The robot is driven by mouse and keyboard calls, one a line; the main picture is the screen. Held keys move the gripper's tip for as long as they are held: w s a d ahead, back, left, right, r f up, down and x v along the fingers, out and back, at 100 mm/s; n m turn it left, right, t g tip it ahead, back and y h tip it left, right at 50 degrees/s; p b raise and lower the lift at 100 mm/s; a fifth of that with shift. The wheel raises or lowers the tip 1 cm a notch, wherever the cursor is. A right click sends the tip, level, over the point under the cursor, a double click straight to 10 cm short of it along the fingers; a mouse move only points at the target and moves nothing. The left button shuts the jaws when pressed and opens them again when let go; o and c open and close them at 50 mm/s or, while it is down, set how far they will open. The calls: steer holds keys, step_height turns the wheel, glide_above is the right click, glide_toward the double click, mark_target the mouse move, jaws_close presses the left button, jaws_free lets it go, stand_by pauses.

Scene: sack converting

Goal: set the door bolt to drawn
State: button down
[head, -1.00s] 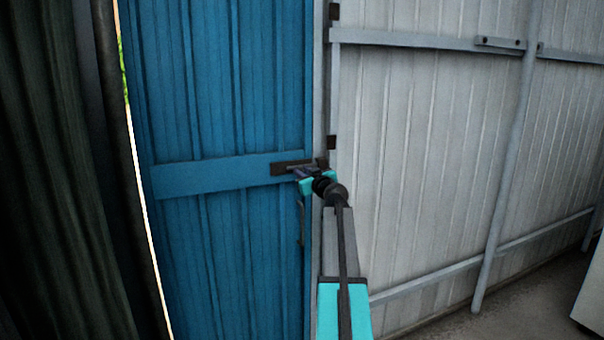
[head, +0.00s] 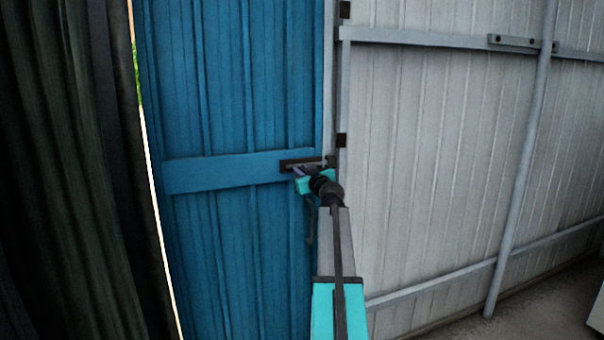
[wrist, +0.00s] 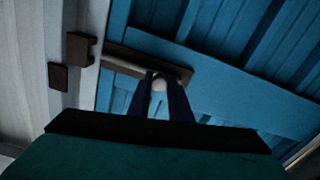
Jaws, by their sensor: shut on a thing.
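The blue door (head: 225,90) stands upright in the head view. Its door bolt sits on a dark plate (head: 288,165) at the door's right edge, level with the cross rail. My gripper (head: 299,172) is at this plate, over its left part. In the wrist view, my gripper (wrist: 160,80) is shut on the pale round knob (wrist: 159,84) of the bolt. The pale bolt rod (wrist: 122,66) runs left from the fingers along the dark plate. A dark keeper block (wrist: 79,48) is on the frame beside the rod's left end. I cannot tell whether the tip is inside it.
A dark door handle (head: 309,222) hangs below the bolt. A pale ribbed wall (head: 430,150) with rails and a pipe (head: 522,160) is on the right. A dark corrugated surface (head: 65,170) is at the left. Bare floor (head: 510,312) shows at lower right.

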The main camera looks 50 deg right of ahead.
steer(key=c, duration=1.6)
jaws_free()
steer(key=shift+w+a, duration=0.3)
steer(key=shift+a, duration=0.1)
steer(key=shift+d+b+v, duration=0.2)
steer(key=shift+b+v, duration=1.7)
steer(key=shift+v, duration=5.05)
